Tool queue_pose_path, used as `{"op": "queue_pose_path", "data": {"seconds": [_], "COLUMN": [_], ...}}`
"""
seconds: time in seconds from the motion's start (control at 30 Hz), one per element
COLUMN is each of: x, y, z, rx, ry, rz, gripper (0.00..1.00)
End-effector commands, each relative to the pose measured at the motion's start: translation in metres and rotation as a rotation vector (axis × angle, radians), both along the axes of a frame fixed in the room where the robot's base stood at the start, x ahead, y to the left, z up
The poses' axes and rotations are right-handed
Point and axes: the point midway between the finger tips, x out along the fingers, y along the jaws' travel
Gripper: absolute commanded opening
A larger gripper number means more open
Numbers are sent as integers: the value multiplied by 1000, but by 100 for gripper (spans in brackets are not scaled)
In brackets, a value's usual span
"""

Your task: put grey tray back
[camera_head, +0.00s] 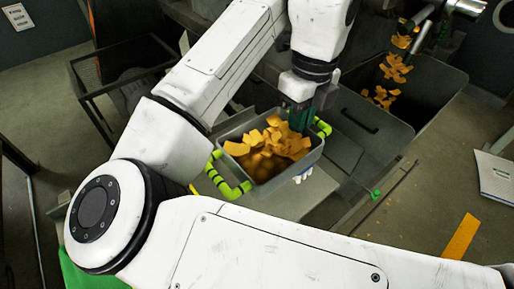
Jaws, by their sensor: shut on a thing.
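The grey tray (314,158) is in the middle of the view, filled with orange-yellow flakes (268,150). It has bright green-yellow handles (232,188) at its left and right ends. My gripper (300,118) reaches down at the tray's far right side, with green fingers at the rim. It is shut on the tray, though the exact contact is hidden. The tray looks nearly level. I cannot tell whether its underside touches the grey surface below.
A dark grey bin (425,85) stands at the right, with orange flakes (396,68) falling into it from a metal machine outlet (430,25). A grey lid with a black handle (357,119) lies beside the tray. A dark metal frame (110,85) stands at the left.

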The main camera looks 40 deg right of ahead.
Motion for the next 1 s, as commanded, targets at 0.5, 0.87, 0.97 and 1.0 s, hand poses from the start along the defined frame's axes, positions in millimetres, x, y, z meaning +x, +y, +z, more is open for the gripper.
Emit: {"op": "queue_pose_path", "data": {"seconds": [0.5, 0.87, 0.97, 1.0], "x": [53, 60, 60, 60], "y": [33, 38, 37, 37], "z": [-59, -97, -100, -100], "rx": [1, 1, -1, -1], "ry": [0, 0, -1, -1], "rz": [2, 1, 1, 1], "gripper": [0, 0, 0, 0]}}
